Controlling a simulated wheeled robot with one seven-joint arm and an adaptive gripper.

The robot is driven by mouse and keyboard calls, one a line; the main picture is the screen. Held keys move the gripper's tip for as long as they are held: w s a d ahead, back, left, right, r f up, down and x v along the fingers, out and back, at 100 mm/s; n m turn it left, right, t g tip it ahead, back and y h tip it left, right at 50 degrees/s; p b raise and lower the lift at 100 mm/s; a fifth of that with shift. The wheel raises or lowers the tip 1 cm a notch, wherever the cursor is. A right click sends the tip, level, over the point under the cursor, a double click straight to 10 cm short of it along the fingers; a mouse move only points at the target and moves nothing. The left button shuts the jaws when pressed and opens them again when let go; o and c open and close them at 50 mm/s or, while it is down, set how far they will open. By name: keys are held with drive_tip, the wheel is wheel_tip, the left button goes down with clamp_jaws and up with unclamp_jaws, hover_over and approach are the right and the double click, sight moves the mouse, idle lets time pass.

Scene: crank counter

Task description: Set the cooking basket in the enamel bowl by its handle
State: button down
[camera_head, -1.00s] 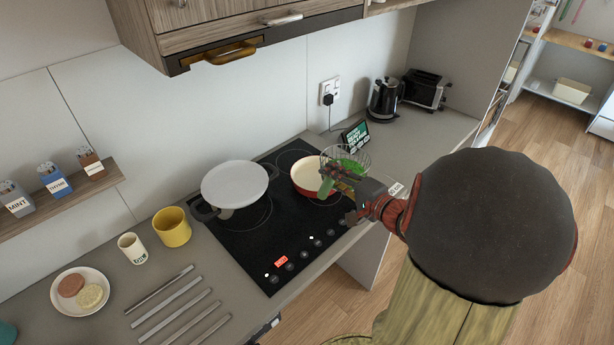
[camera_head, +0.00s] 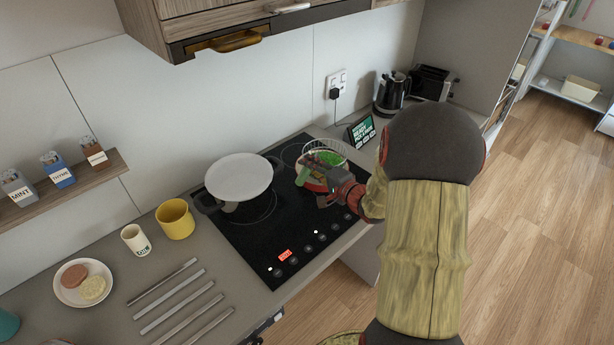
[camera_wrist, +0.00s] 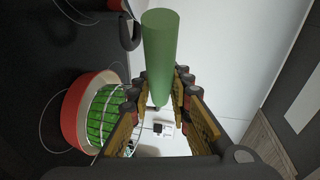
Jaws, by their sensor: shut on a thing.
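The cooking basket (camera_head: 325,157) is a wire basket with green contents. Its green handle (camera_wrist: 160,50) stands between the fingers of my gripper (camera_wrist: 160,100), which is shut on it. In the head view my gripper (camera_head: 328,186) is in front of the basket and partly hides it. The enamel bowl (camera_wrist: 72,115), red outside and cream inside, is on the hob. In the wrist view the basket's green contents (camera_wrist: 104,114) overlap the bowl's opening. I cannot tell whether the basket touches the bowl.
A lidded pot (camera_head: 239,177) stands left of the bowl on the black hob (camera_head: 250,235). A small display (camera_head: 361,131), a kettle (camera_head: 391,92) and a toaster (camera_head: 430,84) are behind to the right. A yellow mug (camera_head: 175,220) stands left of the hob.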

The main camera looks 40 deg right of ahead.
drive_tip(key=shift+w+f+b, duration=0.1)
drive_tip(key=shift+w+f, duration=0.15)
drive_tip(key=shift+f, duration=0.5)
drive_tip(key=shift+w+f+b, duration=0.15)
drive_tip(key=shift+w+f, duration=0.05)
drive_tip(key=shift+f, duration=0.6)
drive_tip(key=shift+w+f+b, duration=0.1)
drive_tip(key=shift+w+f, duration=0.15)
drive_tip(key=shift+f, duration=0.5)
drive_tip(key=c, duration=1.6)
unclamp_jaws()
drive_tip(key=shift+c, duration=0.2)
drive_tip(key=shift+s, duration=0.1)
